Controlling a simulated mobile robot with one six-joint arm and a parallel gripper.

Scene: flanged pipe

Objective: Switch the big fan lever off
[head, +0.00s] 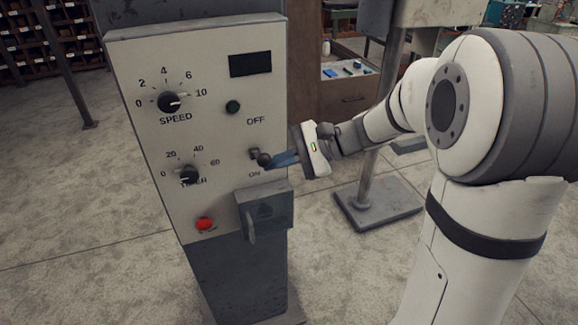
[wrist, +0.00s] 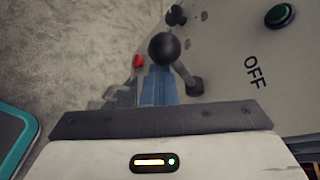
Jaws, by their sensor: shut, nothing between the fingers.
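The fan lever (head: 264,159) is a short dark lever with a black ball knob on the grey control panel, between the OFF label above and the ON label below. Its ball leans toward the ON side. The wrist view shows the ball (wrist: 164,48) and its stalk, with the base right of the ball, nearer the OFF label. My gripper (head: 276,160) is shut and empty, its blue fingers reaching in from the right at the lever. In the wrist view the fingertips (wrist: 158,76) are just below the ball, beside the stalk; I cannot tell whether they touch.
The panel (head: 220,70) also has a speed dial (head: 169,102), a timer dial (head: 189,175), a green button (head: 233,107) and a red button (head: 204,224). A grey box (head: 265,212) juts out just under the lever. A post on a flat base (head: 375,205) stands to the right.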

